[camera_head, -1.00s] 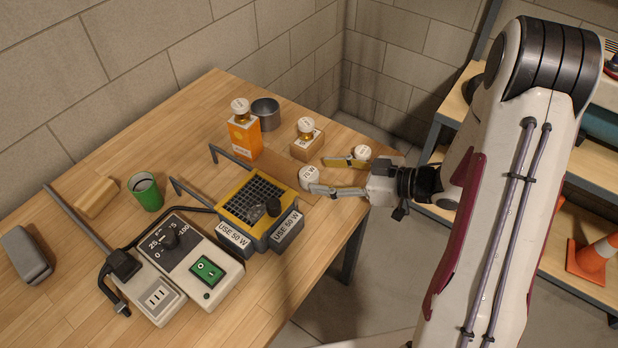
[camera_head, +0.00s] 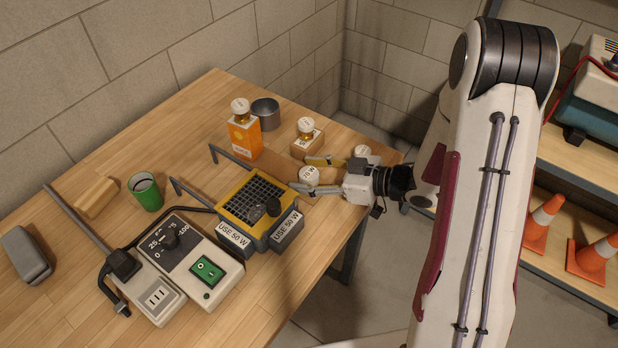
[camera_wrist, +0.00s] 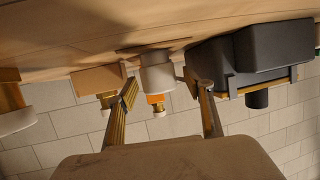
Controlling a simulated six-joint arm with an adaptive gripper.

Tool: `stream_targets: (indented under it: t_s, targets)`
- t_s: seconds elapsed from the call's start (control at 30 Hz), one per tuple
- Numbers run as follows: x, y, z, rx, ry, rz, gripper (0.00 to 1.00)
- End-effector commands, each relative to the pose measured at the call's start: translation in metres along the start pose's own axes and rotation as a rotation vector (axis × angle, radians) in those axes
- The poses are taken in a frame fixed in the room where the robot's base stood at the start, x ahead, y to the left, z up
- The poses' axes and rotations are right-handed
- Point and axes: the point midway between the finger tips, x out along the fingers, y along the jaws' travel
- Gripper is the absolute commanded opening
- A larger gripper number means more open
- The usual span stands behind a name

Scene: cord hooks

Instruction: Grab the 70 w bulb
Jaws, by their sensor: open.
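Several bulbs with pale, round, printed tops stand on the wooden table; I cannot clearly read which is 70 W. One bulb (camera_head: 309,175) lies between the finger ends of my gripper (camera_head: 300,172). In the wrist view, a white cylinder (camera_wrist: 157,77), apparently this bulb, shows between the two spread fingers of my gripper (camera_wrist: 163,88), with gaps at the sides. Another bulb (camera_head: 305,126) sits on a small cardboard box, one (camera_head: 240,106) on an orange box, and one (camera_head: 362,152) stands just behind my gripper, partly hidden. My gripper is open and holds nothing.
A yellow and grey lamp housing (camera_head: 254,199) labelled "USE 50 W" stands close left of my gripper. The orange box (camera_head: 244,137), cardboard box (camera_head: 306,146) and grey cup (camera_head: 265,112) stand behind. A dimmer box (camera_head: 190,255) and green cup (camera_head: 146,191) are farther left.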

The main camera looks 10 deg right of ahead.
Motion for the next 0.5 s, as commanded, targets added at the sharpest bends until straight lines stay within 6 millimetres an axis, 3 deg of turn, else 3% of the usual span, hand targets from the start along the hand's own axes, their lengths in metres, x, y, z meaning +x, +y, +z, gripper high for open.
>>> stream_targets:
  t_s: [0.17, 0.33, 0.37, 0.5]
  targets:
    - [-0.0002, -0.0001, -0.0001, 0.000, 0.000, 0.000, 0.52]
    - [-0.0002, -0.0001, -0.0001, 0.000, 0.000, 0.000, 0.13]
    - [-0.0002, -0.0001, -0.0001, 0.000, 0.000, 0.000, 0.09]
    - [-0.0002, 0.0000, -0.0003, 0.000, 0.001, 0.000, 0.09]
